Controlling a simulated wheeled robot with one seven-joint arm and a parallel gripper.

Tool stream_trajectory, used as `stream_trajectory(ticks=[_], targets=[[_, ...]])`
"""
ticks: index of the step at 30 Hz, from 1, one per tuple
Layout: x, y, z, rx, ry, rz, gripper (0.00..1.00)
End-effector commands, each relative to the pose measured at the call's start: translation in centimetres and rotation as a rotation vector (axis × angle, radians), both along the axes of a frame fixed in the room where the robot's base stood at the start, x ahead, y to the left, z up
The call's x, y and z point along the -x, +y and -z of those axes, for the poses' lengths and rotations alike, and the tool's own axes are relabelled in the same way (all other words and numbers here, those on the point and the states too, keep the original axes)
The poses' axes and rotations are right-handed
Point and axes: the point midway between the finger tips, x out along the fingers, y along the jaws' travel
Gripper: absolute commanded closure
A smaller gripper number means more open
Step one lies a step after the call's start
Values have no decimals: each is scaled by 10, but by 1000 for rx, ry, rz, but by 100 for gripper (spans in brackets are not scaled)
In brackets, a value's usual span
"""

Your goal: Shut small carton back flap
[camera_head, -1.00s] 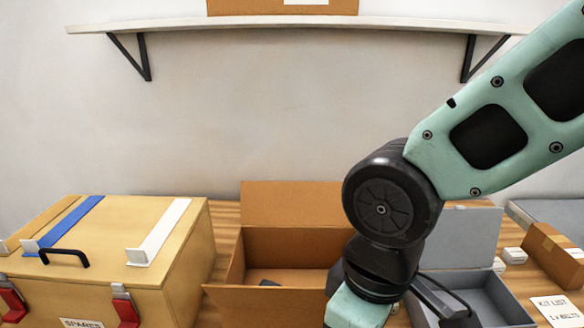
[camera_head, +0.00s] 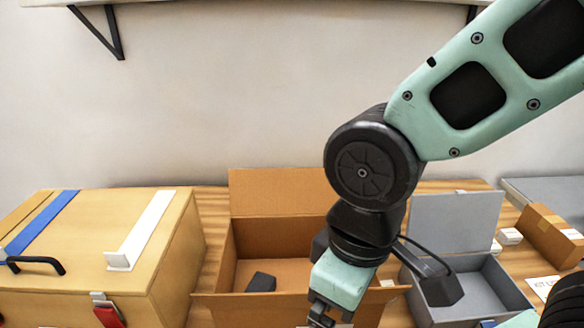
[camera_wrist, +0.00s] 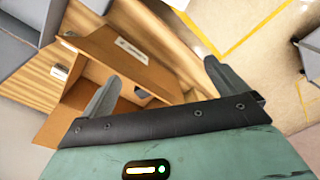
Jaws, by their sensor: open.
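The small carton is an open brown box in the middle of the head view. Its back flap (camera_head: 285,192) stands up behind the opening, and its front flap (camera_head: 255,308) is folded outward. A dark block (camera_head: 261,282) lies inside the carton. My gripper (camera_head: 320,318) is over the carton's front right part, partly cut off by the bottom edge. In the wrist view my gripper (camera_wrist: 162,70) is open and empty, with the carton (camera_wrist: 160,75) behind and between the fingers. A flap with a white label (camera_wrist: 131,48) shows there. My arm hides the carton's right side in the head view.
A yellow wooden crate (camera_head: 175,255) with a black handle and red latches stands left. A grey open box (camera_head: 455,220) with its lid up stands right of the carton. A taped brown box (camera_head: 548,236) and a white card (camera_head: 542,286) are at far right. A wall shelf is above.

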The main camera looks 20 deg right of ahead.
Motion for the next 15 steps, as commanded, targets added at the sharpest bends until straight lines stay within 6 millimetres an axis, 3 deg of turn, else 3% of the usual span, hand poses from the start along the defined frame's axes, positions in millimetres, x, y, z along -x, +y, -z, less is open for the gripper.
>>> stream_trajectory(ticks=[1,5,8,10,15], targets=[[-1,0,0,-1,1,1,17],[-20,10,-8,-8,9,33,53],[-59,26,-21,-19,26,97,81],[-98,36,-32,-27,40,159,100],[-203,38,-51,-31,65,339,100]])
